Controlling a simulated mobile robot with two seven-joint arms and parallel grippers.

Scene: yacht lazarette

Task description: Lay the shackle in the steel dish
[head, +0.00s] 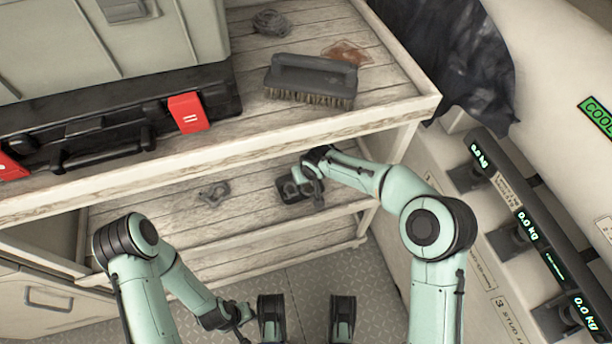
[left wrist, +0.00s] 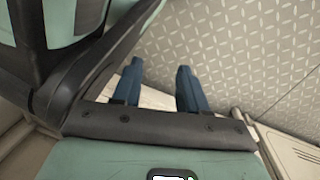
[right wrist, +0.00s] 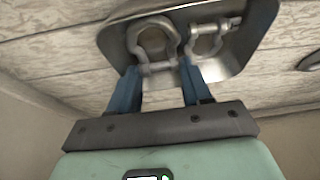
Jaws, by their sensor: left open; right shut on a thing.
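The steel dish (right wrist: 258,22) is a shallow metal tray on the lower wooden shelf; in the head view (head: 284,194) my right gripper partly covers it. My right gripper (right wrist: 160,78) is shut on a grey bow shackle (right wrist: 168,32), with the pin end between its fingers. This shackle is over the dish; I cannot tell whether it touches the bottom. A second shackle (right wrist: 212,34) lies in the dish beside it. My left gripper (left wrist: 160,75) is open and empty, low over the floor, far from the dish.
A grey metal item (head: 213,192) lies on the lower shelf left of the dish. The upper shelf (head: 250,140) overhangs it, with a brush (head: 312,80), twine (head: 270,22) and a black case (head: 120,115). Scale displays (head: 527,225) line the right side.

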